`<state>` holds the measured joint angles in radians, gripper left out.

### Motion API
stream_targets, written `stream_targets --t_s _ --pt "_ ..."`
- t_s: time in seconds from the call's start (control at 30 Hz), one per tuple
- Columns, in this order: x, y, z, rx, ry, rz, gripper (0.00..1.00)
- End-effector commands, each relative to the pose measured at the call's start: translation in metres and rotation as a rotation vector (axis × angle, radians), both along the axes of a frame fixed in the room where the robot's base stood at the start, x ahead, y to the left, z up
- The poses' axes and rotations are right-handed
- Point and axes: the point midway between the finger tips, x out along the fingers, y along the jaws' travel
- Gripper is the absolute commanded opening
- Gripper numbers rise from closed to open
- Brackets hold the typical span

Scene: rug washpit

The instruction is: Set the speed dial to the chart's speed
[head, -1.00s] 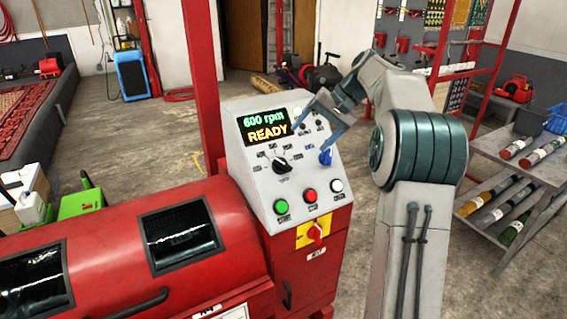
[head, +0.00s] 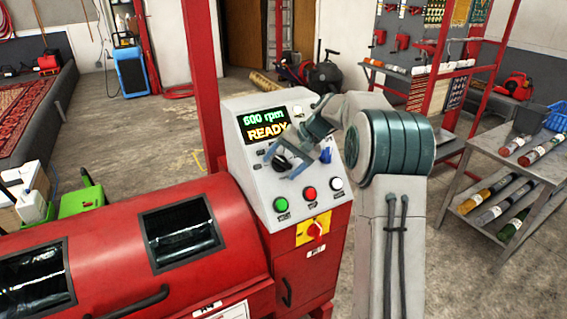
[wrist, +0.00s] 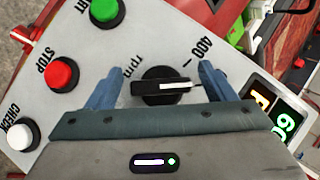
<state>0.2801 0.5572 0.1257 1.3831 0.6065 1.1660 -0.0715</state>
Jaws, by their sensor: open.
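The black speed dial (wrist: 165,86) sits on the sloped grey control panel (head: 262,190). In the wrist view its white pointer line lies roughly sideways, and a printed "400" and "rpm" show beside it. My gripper (wrist: 160,88) is open, with one blue finger on each side of the dial; I cannot tell whether they touch it. In the head view the dial (head: 280,163) is partly covered by my gripper (head: 285,165). The display (head: 263,125) reads "600 rpm READY". No chart is readable here.
Below the dial are a green button (head: 281,204), a red stop button (head: 309,194) and a white check button (head: 336,183). A blue knob (head: 326,156) is right of the dial. A red-yellow switch (head: 315,229) is lower. The red drum machine (head: 110,240) is left.

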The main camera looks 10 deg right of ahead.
Motion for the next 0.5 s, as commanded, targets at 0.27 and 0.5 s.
stream_targets --t_s 0.27,0.5 --pt "0.0001 0.0007 -0.0008 0.0 0.0 0.0 0.71" --pt "0.0001 0.0006 -0.0007 0.0 0.0 0.0 0.32"
